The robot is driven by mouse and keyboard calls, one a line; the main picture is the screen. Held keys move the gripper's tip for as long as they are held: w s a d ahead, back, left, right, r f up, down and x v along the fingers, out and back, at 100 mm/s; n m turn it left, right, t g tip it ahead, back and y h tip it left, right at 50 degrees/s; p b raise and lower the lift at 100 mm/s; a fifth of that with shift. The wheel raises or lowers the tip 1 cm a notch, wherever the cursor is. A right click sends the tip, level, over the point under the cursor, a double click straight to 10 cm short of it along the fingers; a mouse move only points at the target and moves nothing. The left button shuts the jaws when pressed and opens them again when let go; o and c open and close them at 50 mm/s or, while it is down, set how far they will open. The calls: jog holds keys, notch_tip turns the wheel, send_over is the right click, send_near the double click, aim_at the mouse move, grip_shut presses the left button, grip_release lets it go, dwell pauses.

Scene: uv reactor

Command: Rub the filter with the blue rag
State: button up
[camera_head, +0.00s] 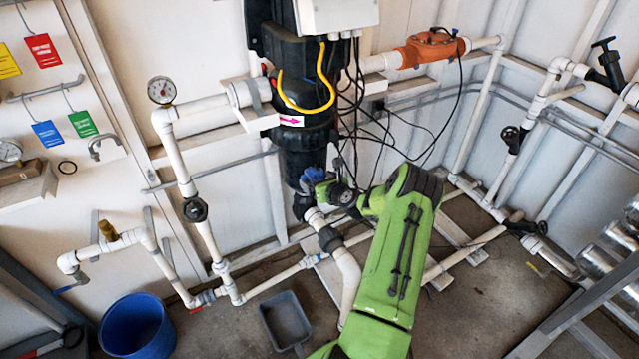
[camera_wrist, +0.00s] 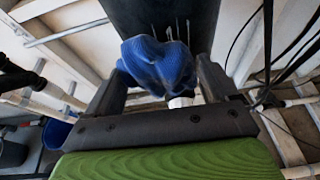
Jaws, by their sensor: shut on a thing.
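The blue rag (camera_wrist: 158,65) is bunched between the two fingers of my gripper (camera_wrist: 165,80) in the wrist view. It also shows as a small blue patch in the head view (camera_head: 312,175). My gripper (camera_head: 325,182) is shut on the rag, close to the lower part of the black filter housing (camera_head: 308,145). In the wrist view the dark housing (camera_wrist: 150,18) rises right behind the rag. I cannot tell whether the rag touches it. Several thin pale marks show on the housing just above the rag.
White pipes surround the housing, with a bent pipe (camera_head: 345,265) beside my arm. Loose black cables (camera_head: 385,130) hang to the right. A blue bucket (camera_head: 137,325) and a grey dustpan (camera_head: 285,320) are on the floor. A metal frame (camera_head: 580,310) stands at lower right.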

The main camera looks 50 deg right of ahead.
jog(key=shift+w+d, duration=0.25)
jog(key=shift+w, duration=0.6)
dwell(0.4)
jog(key=shift+s+d+b, duration=0.3)
jog(key=shift+s+d, duration=0.05)
jog(key=shift+d, duration=0.55)
jog(key=shift+s+d+b, duration=0.3)
jog(key=shift+d, duration=0.55)
jog(key=shift+w+a+r+p, duration=0.1)
jog(key=shift+w+a+p, duration=0.2)
jog(key=shift+a, duration=0.3)
jog(key=shift+w+a+f+p, duration=0.1)
jog(key=shift+w+a+p, duration=0.2)
jog(key=shift+a, duration=0.3)
jog(key=shift+w+a+r+p, duration=0.1)
jog(key=shift+w+a+p, duration=0.1)
jog(key=shift+a+p, duration=0.3)
jog(key=shift+a, duration=0.1)
jog(key=s+a+p, duration=0.1)
jog(key=s, duration=0.4)
jog(key=shift+s+a, duration=0.35)
jog(key=shift+s, duration=0.05)
jog(key=shift+s+a+p, duration=0.25)
jog(key=shift+s+p, duration=0.05)
jog(key=shift+s, duration=0.45)
jog(key=shift+s+a+p, duration=0.2)
jog(key=shift+s+p, duration=0.05)
jog(key=shift+s, duration=0.45)
